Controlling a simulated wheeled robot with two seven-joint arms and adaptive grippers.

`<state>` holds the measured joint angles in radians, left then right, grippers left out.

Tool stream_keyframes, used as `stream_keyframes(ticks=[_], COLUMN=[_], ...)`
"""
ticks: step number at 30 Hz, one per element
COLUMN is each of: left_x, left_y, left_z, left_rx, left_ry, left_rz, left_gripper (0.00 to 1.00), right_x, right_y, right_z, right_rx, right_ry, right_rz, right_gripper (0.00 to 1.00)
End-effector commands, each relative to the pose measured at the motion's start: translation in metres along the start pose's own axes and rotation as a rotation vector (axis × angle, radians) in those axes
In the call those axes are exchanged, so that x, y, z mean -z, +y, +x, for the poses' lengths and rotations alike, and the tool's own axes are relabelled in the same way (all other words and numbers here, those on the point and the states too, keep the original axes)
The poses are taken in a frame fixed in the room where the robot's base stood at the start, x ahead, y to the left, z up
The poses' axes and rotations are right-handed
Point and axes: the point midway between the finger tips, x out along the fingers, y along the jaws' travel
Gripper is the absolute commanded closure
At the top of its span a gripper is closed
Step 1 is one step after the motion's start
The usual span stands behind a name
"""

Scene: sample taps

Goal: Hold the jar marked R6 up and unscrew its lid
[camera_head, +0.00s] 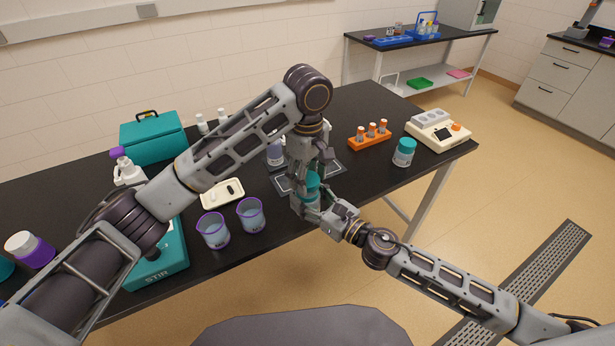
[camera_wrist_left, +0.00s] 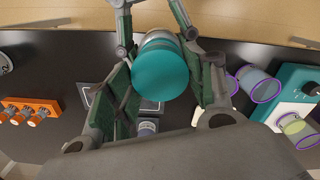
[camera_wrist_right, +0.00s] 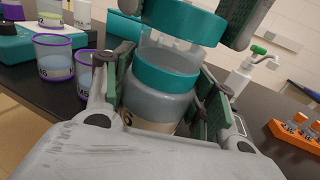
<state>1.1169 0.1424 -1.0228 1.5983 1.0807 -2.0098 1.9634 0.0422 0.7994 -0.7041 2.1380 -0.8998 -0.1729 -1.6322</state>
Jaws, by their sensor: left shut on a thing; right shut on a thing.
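A grey jar with a teal collar (camera_wrist_right: 160,95) is upright in my right gripper (camera_head: 316,206), whose fingers are shut on its sides. Its label is mostly covered and only a "6" can be read. The teal lid (camera_wrist_right: 185,20) is above the jar in the right wrist view, with a pale band between lid and collar. My left gripper (camera_head: 310,172) comes down from above and is shut on the lid, which also shows in the left wrist view (camera_wrist_left: 160,72). The jar is held up near the table's front edge. I cannot tell whether lid and jar still touch.
Two purple-rimmed beakers (camera_head: 213,231) stand left of the jar, beside a teal stirrer (camera_head: 160,265). An orange rack (camera_head: 370,138), another teal-lidded jar (camera_head: 404,152) and a white scale (camera_head: 440,133) stand to the right. A dark mat (camera_head: 283,185) lies behind the grippers.

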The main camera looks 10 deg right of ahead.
Motion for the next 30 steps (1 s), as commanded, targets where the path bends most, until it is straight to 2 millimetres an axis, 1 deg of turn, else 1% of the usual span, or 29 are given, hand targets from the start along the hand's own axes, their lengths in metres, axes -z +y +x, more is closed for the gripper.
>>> stream_keyframes(ticks=[17,23,30], left_x=[0.0,0.001,0.001], left_y=[0.0,0.0,0.0], left_z=[-0.004,-0.016,-0.037], left_rx=[0.0,-0.002,-0.001], left_ry=[0.001,0.002,0.002], left_rz=[0.0,-0.001,-0.001], left_gripper=[0.75,0.75,0.75], right_x=[0.0,0.0,0.0], right_y=[0.0,0.0,0.0], right_z=[0.0,0.0,0.0], right_rx=[0.0,0.0,0.0], right_ry=[-0.001,-0.001,-0.001], right_rz=[0.0,0.0,0.0], right_gripper=[1.0,1.0,1.0])
